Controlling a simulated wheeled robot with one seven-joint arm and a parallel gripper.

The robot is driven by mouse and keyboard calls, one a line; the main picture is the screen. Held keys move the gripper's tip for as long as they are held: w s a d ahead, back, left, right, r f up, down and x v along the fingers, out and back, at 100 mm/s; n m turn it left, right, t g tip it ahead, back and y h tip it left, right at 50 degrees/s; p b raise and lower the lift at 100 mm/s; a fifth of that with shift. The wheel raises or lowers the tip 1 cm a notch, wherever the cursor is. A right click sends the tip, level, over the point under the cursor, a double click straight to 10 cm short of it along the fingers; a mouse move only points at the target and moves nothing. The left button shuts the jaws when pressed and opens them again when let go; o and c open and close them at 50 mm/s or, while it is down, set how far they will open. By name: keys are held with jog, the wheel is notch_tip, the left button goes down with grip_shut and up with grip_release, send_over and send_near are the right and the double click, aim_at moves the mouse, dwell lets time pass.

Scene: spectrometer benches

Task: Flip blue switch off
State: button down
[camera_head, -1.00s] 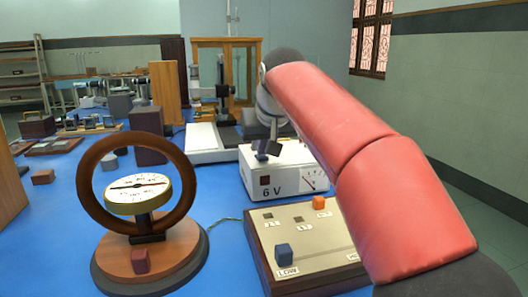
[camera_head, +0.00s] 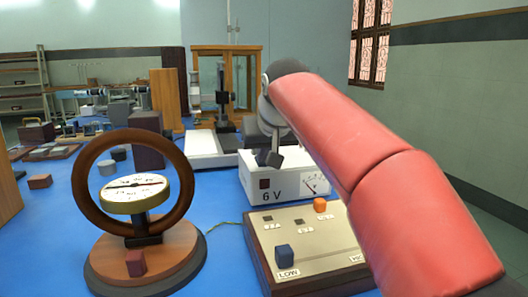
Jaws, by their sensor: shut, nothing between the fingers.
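The blue switch (camera_head: 284,255) is a small dark-blue block on a beige panel box (camera_head: 318,262), just above a label reading "LOW". An orange block (camera_head: 320,205) sits at the panel's back edge. My gripper (camera_head: 269,158) hangs in front of the white "6 V" box (camera_head: 290,185), higher in the picture than the blue switch and apart from it. It is shut and empty. My red arm covers the right part of the panel.
A ring instrument with a dial (camera_head: 135,195) on a round wooden base (camera_head: 150,262) stands left of the panel, with a thin wire between them. Wooden and dark blocks stand farther back. Blue bench top (camera_head: 215,215) is clear between ring and white box.

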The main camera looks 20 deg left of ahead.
jog(key=shift+r+p, duration=0.7)
jog(key=shift+r, duration=0.1)
